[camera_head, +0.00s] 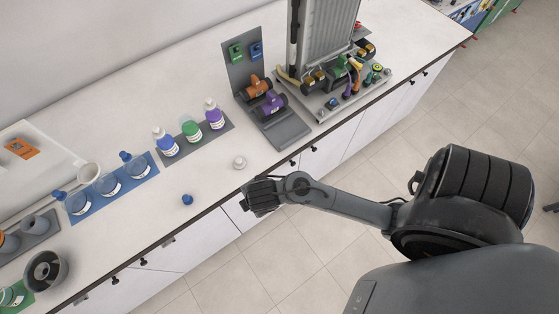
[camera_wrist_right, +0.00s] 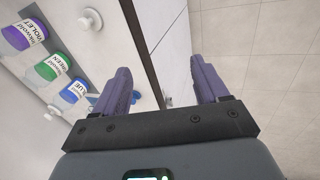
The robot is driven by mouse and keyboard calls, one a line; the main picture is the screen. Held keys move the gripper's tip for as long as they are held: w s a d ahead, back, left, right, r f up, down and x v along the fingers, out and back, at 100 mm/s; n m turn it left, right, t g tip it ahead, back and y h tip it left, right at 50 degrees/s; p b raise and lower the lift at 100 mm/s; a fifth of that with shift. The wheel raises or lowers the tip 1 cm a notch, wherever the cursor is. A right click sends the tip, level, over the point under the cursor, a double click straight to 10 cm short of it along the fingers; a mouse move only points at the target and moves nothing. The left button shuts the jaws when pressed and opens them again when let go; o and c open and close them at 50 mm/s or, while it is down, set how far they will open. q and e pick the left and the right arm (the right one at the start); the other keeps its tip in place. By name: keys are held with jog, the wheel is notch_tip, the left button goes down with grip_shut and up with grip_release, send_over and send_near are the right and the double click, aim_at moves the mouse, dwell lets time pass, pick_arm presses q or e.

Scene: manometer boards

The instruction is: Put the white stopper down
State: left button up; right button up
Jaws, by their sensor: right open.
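The white stopper (camera_head: 239,162) sits on the white counter, in front of the bottle rack and near the counter's front edge. It also shows in the right wrist view (camera_wrist_right: 90,20), at the upper left, apart from the fingers. My right gripper (camera_head: 260,197) is at the counter's front edge, nearer the front than the stopper. In the right wrist view its two purple fingers (camera_wrist_right: 162,75) are spread with nothing between them. My left gripper is not in view.
Blue (camera_head: 167,145), green (camera_head: 191,130) and violet (camera_head: 214,115) labelled bottles stand behind the stopper. A small blue stopper (camera_head: 187,199) lies to its left. A grey manometer board (camera_head: 280,130) stands to the right. Flasks on a blue mat (camera_head: 80,218) are further left.

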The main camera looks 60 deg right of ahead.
jog(key=s+d+r+m+y, duration=0.1)
jog(key=s+r+m, duration=0.3)
jog(key=s+m, duration=0.4)
jog(key=m, duration=0.2)
jog(key=shift+s+d+r+m, duration=0.2)
jog(key=shift+s+d+m, duration=0.05)
jog(key=shift+m, duration=0.15)
